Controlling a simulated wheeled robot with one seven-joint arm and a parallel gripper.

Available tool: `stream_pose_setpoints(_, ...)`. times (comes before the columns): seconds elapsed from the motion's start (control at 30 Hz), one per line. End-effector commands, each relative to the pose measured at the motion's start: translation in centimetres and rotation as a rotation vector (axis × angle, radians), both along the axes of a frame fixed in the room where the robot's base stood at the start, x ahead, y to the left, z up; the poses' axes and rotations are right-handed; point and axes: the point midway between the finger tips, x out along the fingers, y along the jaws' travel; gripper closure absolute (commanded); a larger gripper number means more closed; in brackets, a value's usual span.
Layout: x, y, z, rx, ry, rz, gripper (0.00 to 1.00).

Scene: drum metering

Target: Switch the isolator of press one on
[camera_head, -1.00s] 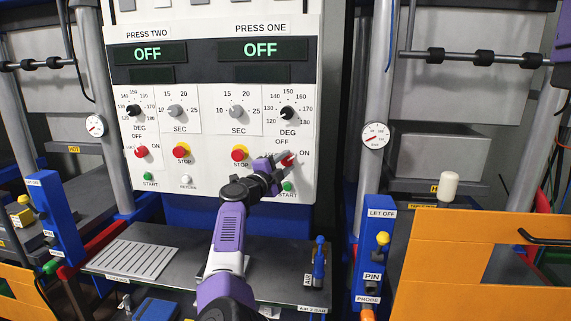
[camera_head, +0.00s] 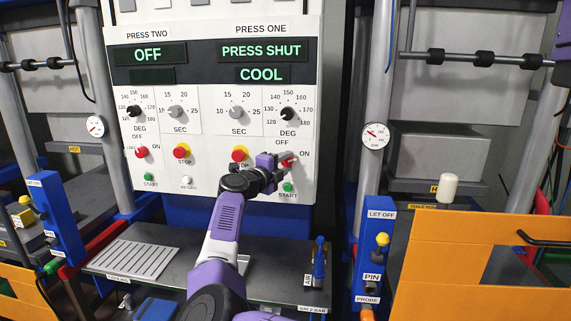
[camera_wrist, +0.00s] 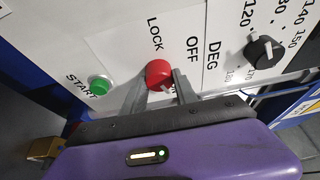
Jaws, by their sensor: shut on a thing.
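The press one isolator is a red rotary knob (camera_head: 287,161) low on the right of the white control panel (camera_head: 210,215). In the wrist view the knob (camera_wrist: 159,74) sits between my gripper's two fingers (camera_wrist: 161,90), which are shut on it. LOCK and OFF labels show around it there; the ON label is largely hidden by a finger. In the head view my gripper (camera_head: 280,166) partly covers the knob. The press one display (camera_head: 262,62) reads PRESS SHUT and COOL in green.
The green START button (camera_head: 288,187) is just below my gripper, and the red STOP button (camera_head: 240,153) is to its left. The press two isolator (camera_head: 141,152) is at the far left, under a display reading OFF (camera_head: 148,54). A dial gauge (camera_head: 374,136) is on the right post.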

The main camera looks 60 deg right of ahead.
Motion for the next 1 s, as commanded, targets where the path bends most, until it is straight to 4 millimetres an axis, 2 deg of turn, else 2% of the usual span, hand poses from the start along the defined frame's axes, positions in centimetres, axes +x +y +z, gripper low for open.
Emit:
stream_pose_setpoints(0.07,-0.1,0.0,-0.2,0.003,-0.002,-0.002,1.00)
stream_pose_setpoints(0.1,-0.1,0.0,-0.2,0.003,-0.002,-0.002,0.60)
stream_pose_setpoints(0.2,-0.1,0.0,-0.2,0.003,-0.001,-0.002,0.44)
stream_pose_setpoints(0.57,0.0,0.4,-0.1,0.000,0.000,0.000,0.44)
stream_pose_setpoints(1.0,0.1,6.7,-0.2,0.001,-0.001,0.001,0.44)
